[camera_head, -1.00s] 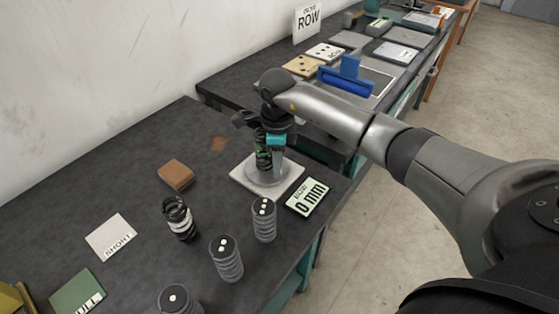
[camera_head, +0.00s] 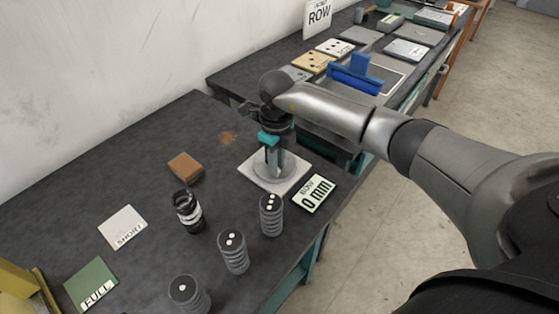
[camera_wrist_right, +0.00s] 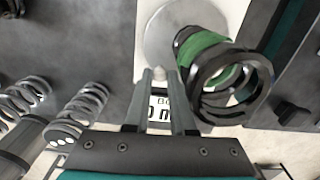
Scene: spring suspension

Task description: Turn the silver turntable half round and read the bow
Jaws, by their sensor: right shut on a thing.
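The silver turntable (camera_head: 290,166) is a round grey disc on a pale square plate (camera_head: 252,164); the disc also shows in the right wrist view (camera_wrist_right: 165,30). My right gripper (camera_head: 273,170) points down at the disc. In the right wrist view its fingertips (camera_wrist_right: 158,75) are shut on a small pale peg (camera_wrist_right: 157,74) at the disc, mostly hidden between them. A dark spring with a green band (camera_wrist_right: 205,47) stands beside the fingers; in the head view my gripper largely hides it. The bow display (camera_head: 314,193) reads "0 mm". My left gripper is not in view.
A black-and-white spring (camera_head: 188,211), a brown block (camera_head: 185,167), a "SHORT" card (camera_head: 122,227) and a "FULL" card (camera_head: 91,284) lie left. A second table (camera_head: 290,56) stands behind.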

